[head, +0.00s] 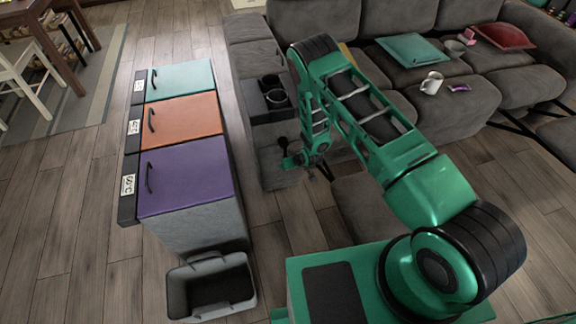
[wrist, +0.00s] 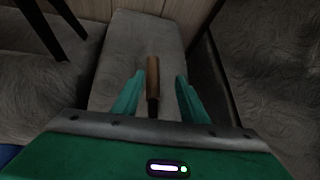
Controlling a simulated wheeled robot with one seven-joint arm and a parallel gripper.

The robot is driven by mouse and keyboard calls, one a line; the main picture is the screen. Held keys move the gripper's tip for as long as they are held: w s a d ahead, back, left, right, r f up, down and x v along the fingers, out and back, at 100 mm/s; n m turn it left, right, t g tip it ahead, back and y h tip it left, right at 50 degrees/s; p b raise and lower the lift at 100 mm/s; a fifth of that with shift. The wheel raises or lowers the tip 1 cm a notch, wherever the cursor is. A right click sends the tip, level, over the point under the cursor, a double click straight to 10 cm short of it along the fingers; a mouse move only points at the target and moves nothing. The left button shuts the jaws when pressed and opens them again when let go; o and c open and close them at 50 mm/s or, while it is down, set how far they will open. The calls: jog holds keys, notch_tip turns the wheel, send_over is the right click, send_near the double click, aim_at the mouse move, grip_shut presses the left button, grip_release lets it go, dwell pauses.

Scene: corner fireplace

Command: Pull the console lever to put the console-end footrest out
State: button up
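In the wrist view a lever with a brown grip (wrist: 152,75) and dark lower stem stands between the two teal fingers of my gripper (wrist: 156,98). The fingers are open, with a gap on each side of the lever. In the head view my gripper (head: 298,162) is low at the front of the sofa's console (head: 257,112), which has two dark cup holders. The lever is hard to make out there among the dark parts by the gripper. A grey padded block (head: 362,208) is partly hidden under my arm; I cannot tell whether it is the console-end footrest.
A cabinet with teal, orange and purple lids (head: 183,178) stands left of the console, with an open grey bin (head: 246,290) before it. A white mug (head: 432,83), a teal cushion (head: 410,50) and a red cushion (head: 505,37) lie on the sofa. A floor strip between cabinet and sofa is clear.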

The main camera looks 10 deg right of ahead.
jog(key=v, duration=1)
jog(key=shift+s+r, duration=0.15)
jog(key=shift+r, duration=0.1)
jog(key=shift+d, duration=0.15)
